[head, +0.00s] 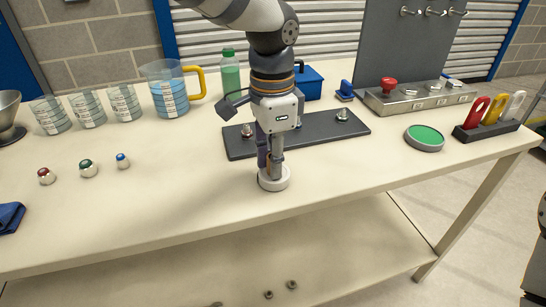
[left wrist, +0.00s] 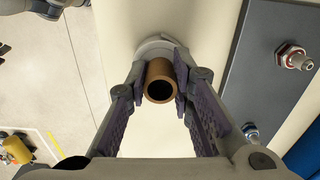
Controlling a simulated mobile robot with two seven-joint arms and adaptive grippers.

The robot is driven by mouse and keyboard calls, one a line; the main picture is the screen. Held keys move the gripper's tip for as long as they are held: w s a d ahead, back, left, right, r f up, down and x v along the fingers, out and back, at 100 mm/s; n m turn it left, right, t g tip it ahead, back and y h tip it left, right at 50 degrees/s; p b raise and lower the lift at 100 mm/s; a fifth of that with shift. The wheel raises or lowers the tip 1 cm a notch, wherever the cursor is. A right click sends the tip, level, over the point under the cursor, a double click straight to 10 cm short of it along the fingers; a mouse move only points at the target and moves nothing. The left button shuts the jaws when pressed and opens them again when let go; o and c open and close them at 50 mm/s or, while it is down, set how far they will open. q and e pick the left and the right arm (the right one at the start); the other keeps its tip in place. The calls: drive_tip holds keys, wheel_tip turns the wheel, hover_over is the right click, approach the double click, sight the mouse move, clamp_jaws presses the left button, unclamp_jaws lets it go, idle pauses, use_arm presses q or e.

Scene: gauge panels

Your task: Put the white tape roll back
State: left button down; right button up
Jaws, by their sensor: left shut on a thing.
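The white tape roll (head: 274,184) is a low white ring at the front middle of the workbench, below my left gripper (head: 269,174). In the left wrist view the white ring (left wrist: 151,46) shows behind a brown tube (left wrist: 159,70) with a dark hollow centre. The tube appears to be the roll's core. My left gripper (left wrist: 162,88) is shut on this tube, one finger on each side. The fingers point down and the roll looks level. I cannot tell whether it rests on the bench or hangs just above. My right gripper is not in view.
A dark plate with bolts (head: 318,135) lies just behind the roll. A green-topped round dish (head: 424,138) and a tool holder (head: 487,131) stand to the right. Three small knobs (head: 88,169) lie to the left. The bench front is clear, with its edge (head: 300,201) near.

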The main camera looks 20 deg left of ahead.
use_arm(q)
drive_tip(key=c, duration=1.4)
unclamp_jaws()
drive_tip(key=shift+f, duration=0.1)
wheel_tip(320, 180, up, 12)
drive_tip(key=shift+r, duration=0.15)
